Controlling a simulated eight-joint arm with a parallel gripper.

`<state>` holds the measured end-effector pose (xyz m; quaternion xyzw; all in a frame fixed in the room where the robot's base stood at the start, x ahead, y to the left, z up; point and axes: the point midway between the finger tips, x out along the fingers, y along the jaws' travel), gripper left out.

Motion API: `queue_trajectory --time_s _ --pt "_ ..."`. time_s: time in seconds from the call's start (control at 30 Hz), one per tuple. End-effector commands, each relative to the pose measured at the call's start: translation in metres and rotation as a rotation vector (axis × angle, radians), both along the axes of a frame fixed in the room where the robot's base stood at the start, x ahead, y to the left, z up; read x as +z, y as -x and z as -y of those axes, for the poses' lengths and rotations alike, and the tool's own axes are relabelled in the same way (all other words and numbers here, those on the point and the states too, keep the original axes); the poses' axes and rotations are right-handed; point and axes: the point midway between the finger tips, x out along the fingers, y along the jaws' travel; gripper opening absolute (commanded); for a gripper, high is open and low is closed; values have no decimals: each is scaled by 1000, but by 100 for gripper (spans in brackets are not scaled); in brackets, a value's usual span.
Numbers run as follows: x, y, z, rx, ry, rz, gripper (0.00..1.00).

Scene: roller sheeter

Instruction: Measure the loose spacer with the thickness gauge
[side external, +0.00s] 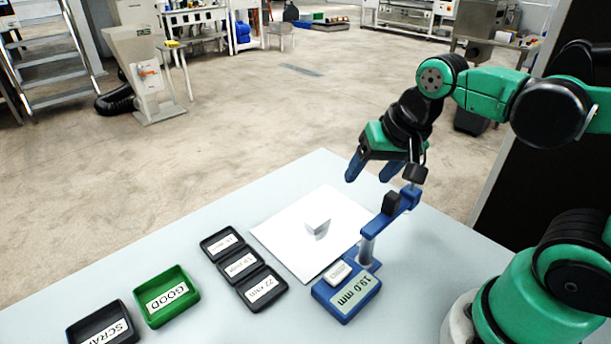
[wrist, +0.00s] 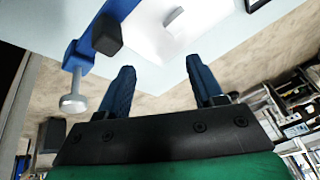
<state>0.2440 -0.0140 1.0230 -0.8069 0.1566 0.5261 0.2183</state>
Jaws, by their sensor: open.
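The loose spacer, a small pale block (side external: 317,224), sits on a white sheet (side external: 286,240) on the table; it also shows near the top of the wrist view (wrist: 175,16). The blue thickness gauge (side external: 329,305) stands to the right of the sheet, with its display reading 19.0 mm. Its blue upper arm carries a black block and a silver knob, which also show at the left of the wrist view (wrist: 86,56). My gripper (side external: 369,173) is open and empty, with blue fingers, above the table beyond the gauge. Its fingers point towards the spacer's side in the wrist view (wrist: 160,67).
Three joined black trays (side external: 239,263) with size labels lie left of the sheet; one reads 22 mm. A green GOOD bin (side external: 183,313) and a black SCRAP bin (side external: 93,315) are farther left. The gauge's raised arm stands close to my gripper. The table's left back is clear.

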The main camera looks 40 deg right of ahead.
Motion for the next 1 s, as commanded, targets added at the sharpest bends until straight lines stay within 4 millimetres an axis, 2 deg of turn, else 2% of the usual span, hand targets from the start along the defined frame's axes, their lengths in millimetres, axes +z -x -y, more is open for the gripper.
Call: queue_trajectory --time_s 0.1,0.2,0.3,1.0 --pt "-1 -6 -7 244 110 100 61" --pt "0 -10 -12 390 190 163 61" --pt "1 -12 -14 467 237 195 61" --pt "1 -13 -14 485 249 201 61"
